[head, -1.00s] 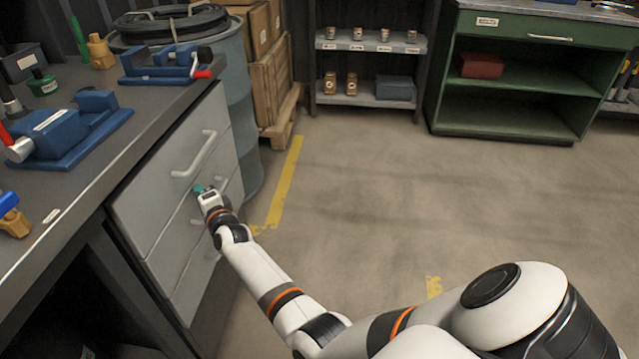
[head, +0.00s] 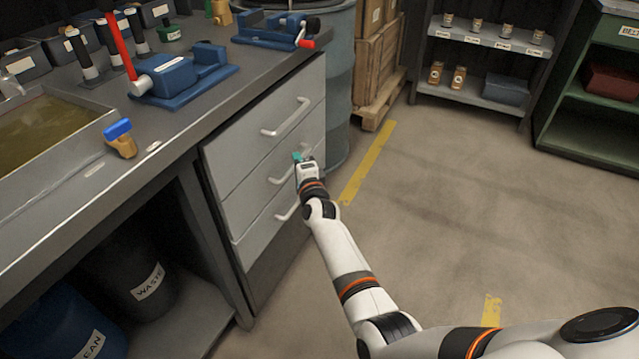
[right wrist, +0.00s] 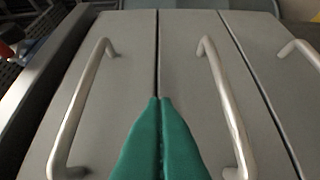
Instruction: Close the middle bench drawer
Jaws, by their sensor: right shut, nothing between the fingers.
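The bench's middle drawer (head: 248,194) is a grey front between the top drawer (head: 235,156) and the bottom drawer (head: 255,236), each with a pale bar handle. Its front looks about flush with its neighbours. My right gripper (head: 298,157) is at the middle drawer's front, beside its handle (head: 279,179), partly covering the handle's far end. In the right wrist view its teal fingers (right wrist: 160,102) are shut and empty, over the seam by the middle handle (right wrist: 226,105). I cannot tell whether they touch the front. My left gripper is not in view.
The bench top (head: 215,95) holds blue vises (head: 180,75), a basin (head: 40,130) and a brass fitting (head: 121,140). A drum (head: 338,80) and a pallet (head: 385,105) are beyond the drawers. The floor at right is clear.

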